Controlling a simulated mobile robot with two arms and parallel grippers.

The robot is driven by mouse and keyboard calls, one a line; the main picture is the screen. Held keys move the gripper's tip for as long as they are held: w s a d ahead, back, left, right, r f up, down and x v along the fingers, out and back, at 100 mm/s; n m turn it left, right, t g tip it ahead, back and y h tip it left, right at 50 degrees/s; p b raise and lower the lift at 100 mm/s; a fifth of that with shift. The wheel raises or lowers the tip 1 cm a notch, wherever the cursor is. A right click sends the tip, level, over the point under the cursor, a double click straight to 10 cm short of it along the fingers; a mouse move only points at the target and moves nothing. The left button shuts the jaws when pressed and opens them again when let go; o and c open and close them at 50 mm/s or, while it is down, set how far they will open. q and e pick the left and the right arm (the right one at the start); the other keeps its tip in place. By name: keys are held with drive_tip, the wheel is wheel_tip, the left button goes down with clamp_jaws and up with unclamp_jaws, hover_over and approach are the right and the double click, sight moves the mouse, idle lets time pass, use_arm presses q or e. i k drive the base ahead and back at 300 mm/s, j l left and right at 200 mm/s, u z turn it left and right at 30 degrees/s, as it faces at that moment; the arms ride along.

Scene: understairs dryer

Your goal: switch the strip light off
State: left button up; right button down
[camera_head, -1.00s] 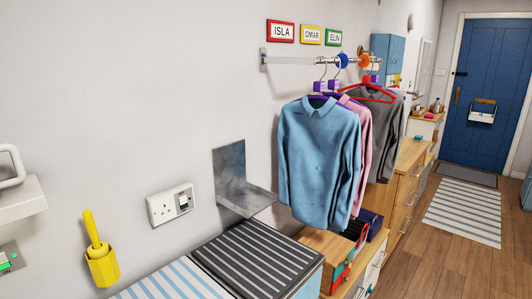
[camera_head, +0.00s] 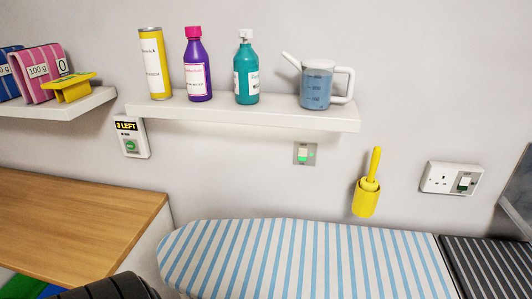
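A small grey wall switch plate (camera_head: 305,154) with a pale rocker and a green mark is under the right part of the shelf. A white double-width socket plate (camera_head: 452,179) with its own switch on the right side is farther right on the wall. The strip light itself is not in view, and I cannot tell from any label which switch works it. Neither of my grippers shows.
A striped ironing board (camera_head: 290,260) lies below. A "3 LEFT" box (camera_head: 131,138) is on the left.

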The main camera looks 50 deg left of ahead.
sight(303, 153)
drive_tip(key=u, duration=1.2)
